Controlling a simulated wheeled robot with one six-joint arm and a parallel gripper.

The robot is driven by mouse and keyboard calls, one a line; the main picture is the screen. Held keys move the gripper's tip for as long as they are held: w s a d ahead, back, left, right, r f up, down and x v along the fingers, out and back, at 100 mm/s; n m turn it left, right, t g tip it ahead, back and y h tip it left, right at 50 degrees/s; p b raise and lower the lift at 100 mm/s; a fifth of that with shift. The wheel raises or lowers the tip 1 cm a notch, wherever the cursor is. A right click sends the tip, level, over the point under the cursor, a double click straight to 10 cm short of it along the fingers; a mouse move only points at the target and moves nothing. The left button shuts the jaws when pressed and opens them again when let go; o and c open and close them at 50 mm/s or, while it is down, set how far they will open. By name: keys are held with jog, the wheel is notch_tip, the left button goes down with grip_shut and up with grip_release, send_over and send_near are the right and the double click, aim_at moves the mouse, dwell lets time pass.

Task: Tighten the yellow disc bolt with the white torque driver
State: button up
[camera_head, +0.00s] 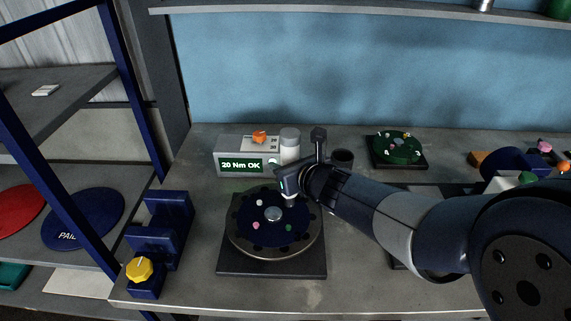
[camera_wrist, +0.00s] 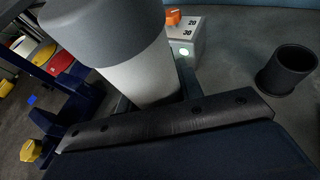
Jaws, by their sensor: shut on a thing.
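The white torque driver (camera_head: 290,148) stands upright in my gripper (camera_head: 289,184), with its grey cap above the jaws. Its body also fills the upper left of the wrist view (camera_wrist: 140,75). My gripper is shut on it over the right rear part of the dark blue disc (camera_head: 268,238). The driver's lower end reaches down to the disc's bolts, but exact contact is too small to tell. White (camera_head: 259,202), pink (camera_head: 256,226) and green (camera_head: 289,228) bolts show around the silver hub (camera_head: 273,214). No yellow bolt is visible; the driver and gripper cover the remaining spot.
A grey torque box (camera_head: 229,164) behind the disc reads "20 Nm OK" and has an orange knob (camera_head: 259,137). A black cup (camera_head: 342,158) stands right of the driver. A green disc (camera_head: 397,148) sits at the back. A blue stand with a yellow knob (camera_head: 139,270) is front left.

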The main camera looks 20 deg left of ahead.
jog(key=shift+r+p, duration=1.8)
jog(key=shift+r, duration=0.7)
